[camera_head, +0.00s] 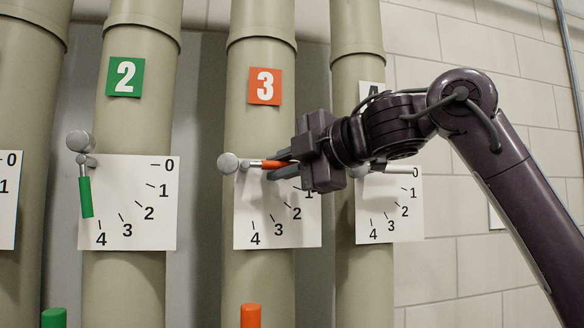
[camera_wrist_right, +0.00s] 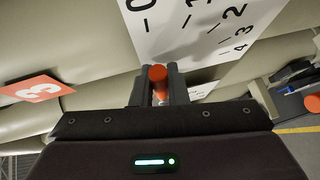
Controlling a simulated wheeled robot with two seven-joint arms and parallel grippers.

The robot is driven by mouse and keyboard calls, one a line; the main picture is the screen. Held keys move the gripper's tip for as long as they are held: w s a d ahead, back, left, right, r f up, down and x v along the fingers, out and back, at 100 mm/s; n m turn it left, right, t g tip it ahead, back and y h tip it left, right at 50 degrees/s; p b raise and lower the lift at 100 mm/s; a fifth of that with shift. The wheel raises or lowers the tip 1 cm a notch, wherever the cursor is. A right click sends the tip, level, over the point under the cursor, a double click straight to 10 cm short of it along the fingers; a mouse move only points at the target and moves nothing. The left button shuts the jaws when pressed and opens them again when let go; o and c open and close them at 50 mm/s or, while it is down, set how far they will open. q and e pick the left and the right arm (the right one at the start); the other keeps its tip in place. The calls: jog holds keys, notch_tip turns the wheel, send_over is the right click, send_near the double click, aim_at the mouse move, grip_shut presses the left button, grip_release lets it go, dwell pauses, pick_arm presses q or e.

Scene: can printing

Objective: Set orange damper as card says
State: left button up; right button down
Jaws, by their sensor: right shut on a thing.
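The orange damper handle (camera_head: 274,164) is on the pipe with the orange number 3 sign (camera_head: 265,86). The lever is about level, pointing right from its round pivot (camera_head: 228,163), toward the upper part of its scale plate (camera_head: 262,238). My right gripper (camera_head: 282,166) is shut on the orange handle. In the right wrist view the handle's round end (camera_wrist_right: 158,72) shows between the fingers. The plate's 0 mark is hidden by the gripper in the head view, but the wrist view shows it. No instruction card can be made out. My left gripper is not in view.
The green damper handle (camera_head: 86,196) on pipe 2 points down near 4. A white lever (camera_head: 390,168) on the right pipe lies about level near 0, close behind my right gripper. Orange (camera_head: 250,316) and green (camera_head: 53,317) pieces show at the bottom edge.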

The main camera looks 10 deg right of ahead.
jog(key=c, duration=1.4)
grip_release()
jog(key=shift+s, duration=0.15)
jog(key=shift+c, duration=0.2)
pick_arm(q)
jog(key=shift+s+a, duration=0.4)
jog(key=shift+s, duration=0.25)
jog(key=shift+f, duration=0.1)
